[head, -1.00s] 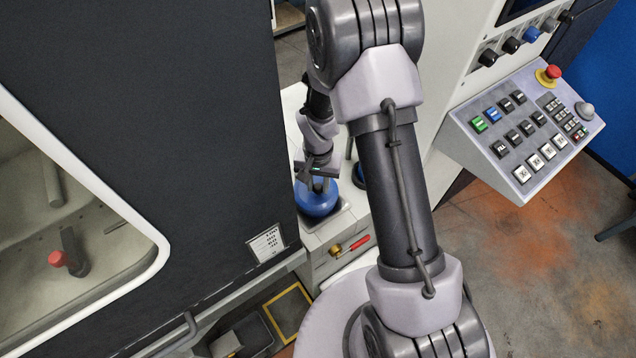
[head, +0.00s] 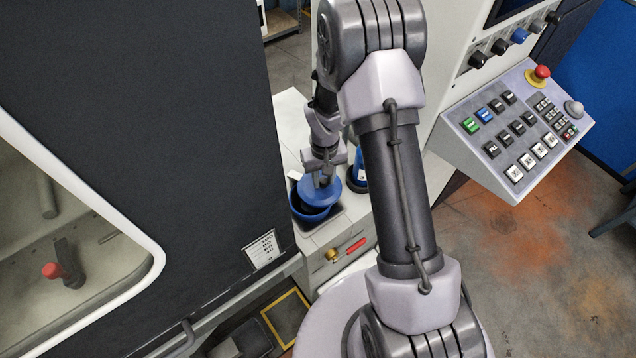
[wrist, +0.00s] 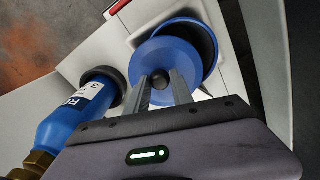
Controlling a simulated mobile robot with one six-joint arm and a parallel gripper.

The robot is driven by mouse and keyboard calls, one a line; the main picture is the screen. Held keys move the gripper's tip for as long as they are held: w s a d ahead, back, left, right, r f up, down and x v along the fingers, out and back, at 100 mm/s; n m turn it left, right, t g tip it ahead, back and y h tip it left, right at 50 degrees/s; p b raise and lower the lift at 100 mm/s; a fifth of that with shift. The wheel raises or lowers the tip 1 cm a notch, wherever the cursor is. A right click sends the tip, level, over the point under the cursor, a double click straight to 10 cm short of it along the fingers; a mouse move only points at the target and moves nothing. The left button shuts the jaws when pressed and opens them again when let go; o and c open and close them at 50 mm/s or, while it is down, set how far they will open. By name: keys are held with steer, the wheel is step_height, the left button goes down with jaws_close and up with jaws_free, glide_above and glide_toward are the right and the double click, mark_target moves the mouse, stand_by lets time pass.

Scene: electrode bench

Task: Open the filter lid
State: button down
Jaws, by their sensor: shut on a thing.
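The filter lid is a round blue disc with a dark knob; it shows in the head view (head: 318,200) and in the wrist view (wrist: 180,60). My gripper (head: 325,180) is shut on the lid's knob, and its two fingers also show in the wrist view (wrist: 160,82). The lid is raised and shifted off the blue filter housing (head: 311,215), so part of the housing's dark opening shows; in the wrist view the housing rim (wrist: 207,45) appears beyond the lid. The rest of the opening is hidden behind the lid.
A labelled blue cylinder (wrist: 75,105) with a brass fitting stands beside the housing. A red-handled valve (head: 347,250) is on the cabinet front. The dark machine door (head: 150,110) is close on the left, and a control panel (head: 520,130) is on the right.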

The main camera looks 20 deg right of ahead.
steer(key=w+d+n, duration=0.1)
steer(key=n, duration=0.1)
steer(key=w+d+n, duration=0.1)
steer(key=w+n, duration=0.1)
steer(key=shift+w+d+n, duration=0.15)
steer(key=shift+w+n, duration=0.1)
steer(key=shift+n, duration=0.05)
steer(key=shift+w+d+n+p, duration=0.25)
steer(key=shift+w+n+p, duration=0.1)
steer(key=shift+w+n, duration=0.5)
steer(key=w+n, duration=0.6)
steer(key=n, duration=0.2)
steer(key=shift+w+a+p, duration=0.3)
steer(key=shift+w+a, duration=0.05)
steer(key=shift+a, duration=0.1)
steer(key=shift+n, duration=0.25)
